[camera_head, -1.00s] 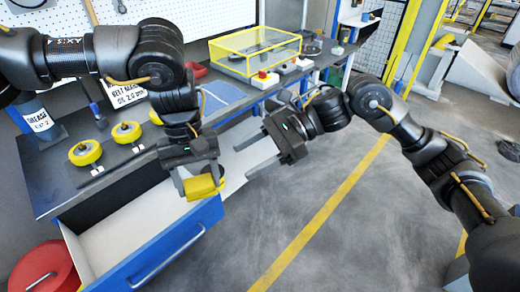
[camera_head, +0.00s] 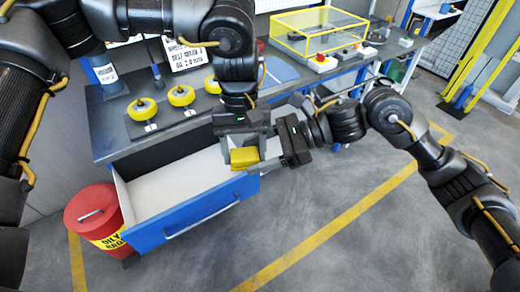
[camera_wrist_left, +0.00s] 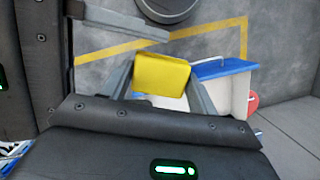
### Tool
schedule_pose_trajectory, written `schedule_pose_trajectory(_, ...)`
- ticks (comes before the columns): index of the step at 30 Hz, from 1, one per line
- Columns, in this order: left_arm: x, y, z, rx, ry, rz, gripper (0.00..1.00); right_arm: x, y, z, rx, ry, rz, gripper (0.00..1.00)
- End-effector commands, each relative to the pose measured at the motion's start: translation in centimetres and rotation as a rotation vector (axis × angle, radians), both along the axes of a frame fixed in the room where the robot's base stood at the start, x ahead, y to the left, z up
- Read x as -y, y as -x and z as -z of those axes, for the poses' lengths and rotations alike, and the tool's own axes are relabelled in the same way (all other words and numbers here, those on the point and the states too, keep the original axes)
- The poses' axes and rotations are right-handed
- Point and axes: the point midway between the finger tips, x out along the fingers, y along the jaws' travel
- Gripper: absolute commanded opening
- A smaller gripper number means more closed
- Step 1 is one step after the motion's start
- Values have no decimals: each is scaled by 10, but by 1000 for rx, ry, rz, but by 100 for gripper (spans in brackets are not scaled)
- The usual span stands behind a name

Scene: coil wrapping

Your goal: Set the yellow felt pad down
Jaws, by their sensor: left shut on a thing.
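The yellow felt pad (camera_head: 244,158) is held between the fingers of my left gripper (camera_head: 243,154), over the right end of the open drawer (camera_head: 180,228). The left wrist view shows the pad (camera_wrist_left: 161,74) clamped between the two grey fingers, with the floor behind it. Whether the pad touches anything below cannot be told. My right gripper (camera_head: 270,142) is close on the right of the pad, pointing left. Its fingers are spread apart, with one just beside the pad; its hold on the pad is not clear.
The drawer has a blue front and a white, mostly empty floor. A yellow-framed clear case (camera_head: 318,32) stands farther back. A red bin (camera_head: 95,215) stands left of the drawer.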

Motion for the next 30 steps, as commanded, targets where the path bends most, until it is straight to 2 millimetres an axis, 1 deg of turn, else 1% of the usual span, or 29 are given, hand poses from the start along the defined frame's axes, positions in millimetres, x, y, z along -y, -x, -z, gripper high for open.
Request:
schedule_pose_trajectory(1,0,0,0,0,0,0,37,0,0,0,0,0,0,58)
schedule_pose_trajectory(10,0,0,0,0,0,-1,37,0,0,0,0,0,-1,19)
schedule_pose_trajectory(11,0,0,0,1,0,-1,63,0,0,0,0,0,0,19)
schedule_pose_trajectory(15,0,0,0,0,0,-1,82,0,0,0,0,0,0,19)
schedule_pose_trajectory(16,0,0,0,0,0,-1,85,0,0,0,0,0,0,19)
schedule_pose_trajectory(22,0,0,0,1,0,0,85,0,0,0,0,0,-1,19)
schedule_pose_trajectory(25,0,-1,-3,2,0,-1,85,0,0,0,0,0,-1,19)
schedule_pose_trajectory(28,-1,-5,-14,5,-1,-2,85,0,0,0,0,0,-1,19)
schedule_pose_trajectory(30,-1,-8,-26,5,1,-3,85,0,0,0,0,0,-1,19)
